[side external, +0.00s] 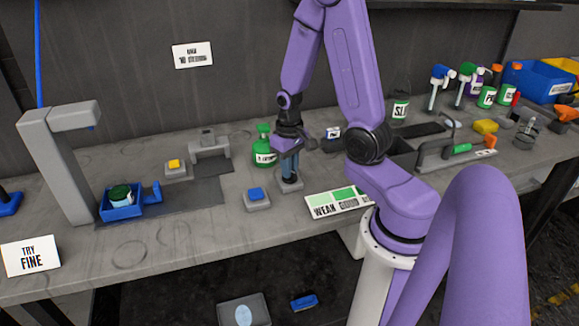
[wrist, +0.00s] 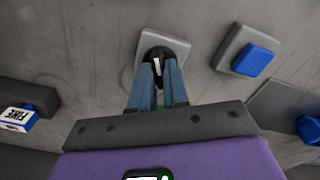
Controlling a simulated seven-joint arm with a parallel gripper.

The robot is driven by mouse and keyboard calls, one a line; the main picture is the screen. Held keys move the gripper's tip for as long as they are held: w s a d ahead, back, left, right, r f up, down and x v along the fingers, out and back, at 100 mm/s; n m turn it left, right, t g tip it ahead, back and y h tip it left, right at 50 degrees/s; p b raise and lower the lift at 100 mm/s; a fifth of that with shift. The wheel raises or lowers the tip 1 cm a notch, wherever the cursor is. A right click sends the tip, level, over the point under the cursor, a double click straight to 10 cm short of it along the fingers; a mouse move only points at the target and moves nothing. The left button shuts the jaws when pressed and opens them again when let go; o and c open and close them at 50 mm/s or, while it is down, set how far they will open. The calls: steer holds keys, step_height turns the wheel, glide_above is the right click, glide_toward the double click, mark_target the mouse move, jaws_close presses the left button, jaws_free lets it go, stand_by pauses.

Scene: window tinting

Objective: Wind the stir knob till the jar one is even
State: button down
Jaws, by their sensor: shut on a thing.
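The stir knob (wrist: 156,62) is a dark round knob with a white mark, on a light square base plate on the bench. My gripper (wrist: 158,75) is shut on it, its two blue fingers pointing down at either side of the white mark. In the side view my gripper (side external: 290,172) stands over the base plate (side external: 290,187), and the knob itself is mostly hidden by the fingers. A jar (side external: 120,194) with a green lid sits in a blue holder (side external: 122,209) at the left, below a grey post with an overhanging arm. Its contents are too small to judge.
A blue button (side external: 256,193) on a grey block sits just left of the knob. A yellow button (side external: 174,164) is farther left. A green bottle (side external: 264,147) stands close behind my gripper. A WEAK/GOOD card (side external: 338,203) lies at the right. Several bottles and bins crowd the far right.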

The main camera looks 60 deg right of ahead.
steer(key=m, duration=1.4)
steer(key=shift+m, duration=0.3)
steer(key=m, duration=1.1)
steer(key=shift+m, duration=0.3)
steer(key=c, duration=1.1)
jaws_free()
steer(key=shift+r, duration=0.15)
